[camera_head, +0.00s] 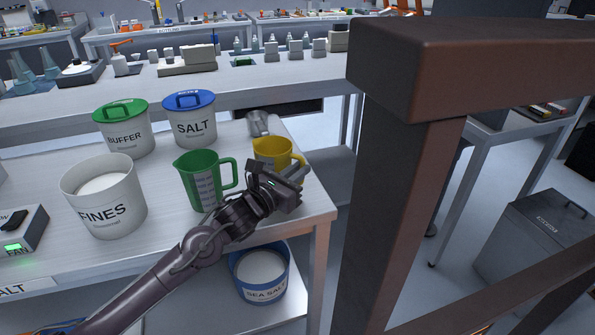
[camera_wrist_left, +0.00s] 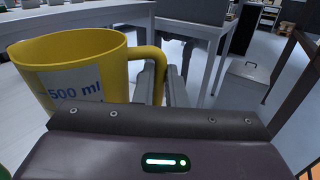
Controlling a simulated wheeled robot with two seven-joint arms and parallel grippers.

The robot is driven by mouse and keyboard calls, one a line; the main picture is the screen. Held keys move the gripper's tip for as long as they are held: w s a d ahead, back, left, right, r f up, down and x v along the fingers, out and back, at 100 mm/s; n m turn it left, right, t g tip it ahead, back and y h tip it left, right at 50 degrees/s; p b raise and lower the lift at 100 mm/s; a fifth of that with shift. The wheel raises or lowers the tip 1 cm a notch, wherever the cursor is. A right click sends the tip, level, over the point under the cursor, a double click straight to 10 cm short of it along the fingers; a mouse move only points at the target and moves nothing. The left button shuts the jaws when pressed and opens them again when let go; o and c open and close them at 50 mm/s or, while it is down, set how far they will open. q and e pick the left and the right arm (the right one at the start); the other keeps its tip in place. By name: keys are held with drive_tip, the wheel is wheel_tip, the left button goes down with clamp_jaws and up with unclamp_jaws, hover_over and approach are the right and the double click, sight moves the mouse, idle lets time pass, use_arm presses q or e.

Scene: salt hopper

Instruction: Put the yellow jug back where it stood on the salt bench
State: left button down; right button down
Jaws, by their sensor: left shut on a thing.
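The yellow jug (camera_head: 271,149) is at the right end of the salt bench (camera_head: 283,221), upright, with its handle to the right. In the left wrist view the jug (camera_wrist_left: 82,50) fills the left side, with a "500 ml" label. My left gripper (camera_head: 294,171) is shut on the jug's handle; its fingers (camera_wrist_left: 166,86) also show around the handle in the wrist view. The gripper hides the jug's lower part, so I cannot tell whether its base touches the bench. My right gripper is not in view.
The green jug (camera_head: 200,184) stands just left of the yellow one. A grey metal item (camera_head: 258,124) lies behind it. The FINES (camera_head: 105,205), BUFFER (camera_head: 124,132) and SALT (camera_head: 191,122) tubs stand farther left. A brown frame (camera_head: 385,200) rises at the right.

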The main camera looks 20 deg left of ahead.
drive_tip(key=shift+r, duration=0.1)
use_arm(q)
drive_tip(key=c, duration=1.8)
unclamp_jaws()
drive_tip(key=o, duration=0.3)
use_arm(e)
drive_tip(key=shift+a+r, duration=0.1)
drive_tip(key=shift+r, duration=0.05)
use_arm(q)
drive_tip(key=shift+r, duration=0.1)
